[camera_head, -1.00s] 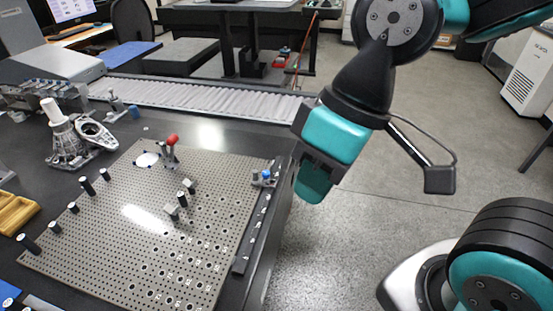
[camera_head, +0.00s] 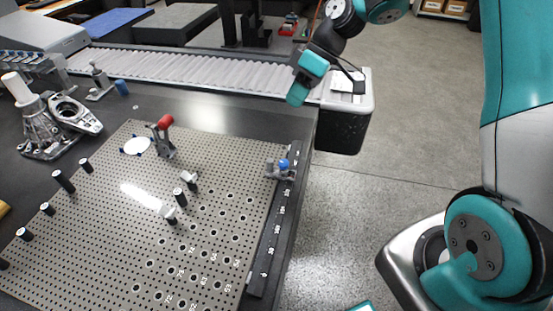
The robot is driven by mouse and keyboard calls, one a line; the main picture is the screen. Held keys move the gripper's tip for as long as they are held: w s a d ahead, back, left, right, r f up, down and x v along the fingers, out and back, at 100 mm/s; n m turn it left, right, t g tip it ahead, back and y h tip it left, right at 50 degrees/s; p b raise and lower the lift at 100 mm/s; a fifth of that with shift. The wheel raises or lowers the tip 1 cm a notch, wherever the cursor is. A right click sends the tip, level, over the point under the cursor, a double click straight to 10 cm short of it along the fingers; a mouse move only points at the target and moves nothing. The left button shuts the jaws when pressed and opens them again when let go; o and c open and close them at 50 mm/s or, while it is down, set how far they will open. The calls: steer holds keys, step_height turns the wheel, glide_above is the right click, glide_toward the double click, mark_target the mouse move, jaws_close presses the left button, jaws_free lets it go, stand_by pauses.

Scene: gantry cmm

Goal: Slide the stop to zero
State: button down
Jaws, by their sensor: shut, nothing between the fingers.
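The stop is a small grey slider with a blue knob (camera_head: 281,168). It sits near the far end of a dark rail (camera_head: 263,270) along the right side of the perforated plate. White scale marks run along the rail, and the lowest one, at the near end, looks like a 0. The stop is well away from that end. My gripper (camera_head: 297,95) is shut and empty, with teal fingers. It appears beyond the stop, above the far right corner of the table, and touches nothing that I can see.
The perforated plate (camera_head: 120,235) carries several black pins, a red-handled clamp (camera_head: 164,133) and small grey blocks. Grey castings (camera_head: 45,125) stand at left. A ribbed grey cover (camera_head: 190,68) runs along the back. Open floor (camera_head: 360,215) lies right of the table.

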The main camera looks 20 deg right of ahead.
mark_target(281, 169)
steer(key=w+d+f+b, duration=0.1)
steer(key=w+d+f, duration=0.2)
steer(key=d+f, duration=0.3)
steer(key=shift+n+y, duration=0.3)
steer(key=shift+y, duration=0.1)
steer(key=x, duration=1.1)
steer(key=shift+w+a, duration=0.1)
steer(key=shift+a, duration=0.25)
steer(key=shift+s+a+r+p, duration=0.1)
steer(key=shift+s+a+p, duration=0.2)
steer(key=shift+s+a, duration=1)
steer(key=shift+a, duration=0.15)
